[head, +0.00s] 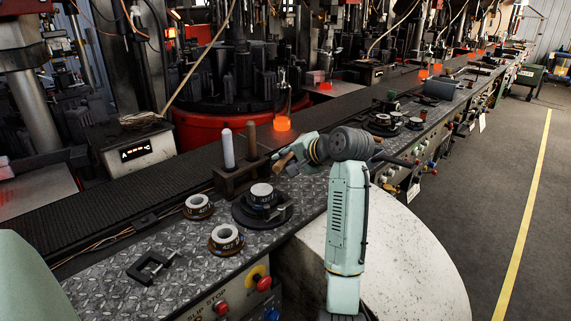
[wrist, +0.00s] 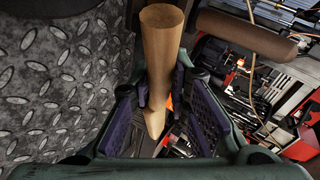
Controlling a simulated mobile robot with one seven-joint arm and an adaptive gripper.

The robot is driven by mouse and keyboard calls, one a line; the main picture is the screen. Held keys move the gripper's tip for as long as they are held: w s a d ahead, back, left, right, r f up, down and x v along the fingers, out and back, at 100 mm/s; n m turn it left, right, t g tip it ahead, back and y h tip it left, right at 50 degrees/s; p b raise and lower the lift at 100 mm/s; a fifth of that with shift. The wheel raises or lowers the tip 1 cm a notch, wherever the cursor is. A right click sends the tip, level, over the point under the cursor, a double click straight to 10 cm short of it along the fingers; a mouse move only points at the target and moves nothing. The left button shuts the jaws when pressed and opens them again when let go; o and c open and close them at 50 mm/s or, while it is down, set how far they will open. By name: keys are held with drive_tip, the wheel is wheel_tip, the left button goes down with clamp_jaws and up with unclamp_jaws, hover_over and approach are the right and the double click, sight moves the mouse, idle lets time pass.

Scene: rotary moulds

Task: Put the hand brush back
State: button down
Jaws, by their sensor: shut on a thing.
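My gripper (wrist: 172,98) is shut on a pale wooden handle, which I take for the hand brush (wrist: 162,45). The purple finger pads press on it from both sides in the wrist view. In the head view, the brush's wood (head: 284,160) shows at my gripper, partly hidden, above the bench beside the dark wooden rack. I cannot make out any bristles. The rack (head: 232,184) holds a white upright cylinder (head: 228,148) and a brown one (head: 251,139). My gripper is to the right of the rack.
A round dark base with a white-topped part (head: 262,192) stands just below my gripper. Two ring gauges (head: 198,206) (head: 226,238) and a black clamp (head: 152,267) lie on the tread-plate bench. Glowing orange glass (head: 282,123) stands behind, past the conveyor (head: 120,213).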

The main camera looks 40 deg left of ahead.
drive_tip(key=shift+w+a, duration=0.15)
drive_tip(key=shift+a, duration=0.1)
drive_tip(key=shift+f+p, duration=0.7)
drive_tip(key=shift+f, duration=1.05)
drive_tip(key=c, duration=1.5)
unclamp_jaws()
drive_tip(key=shift+f, duration=0.1)
drive_tip(key=shift+c, duration=0.2)
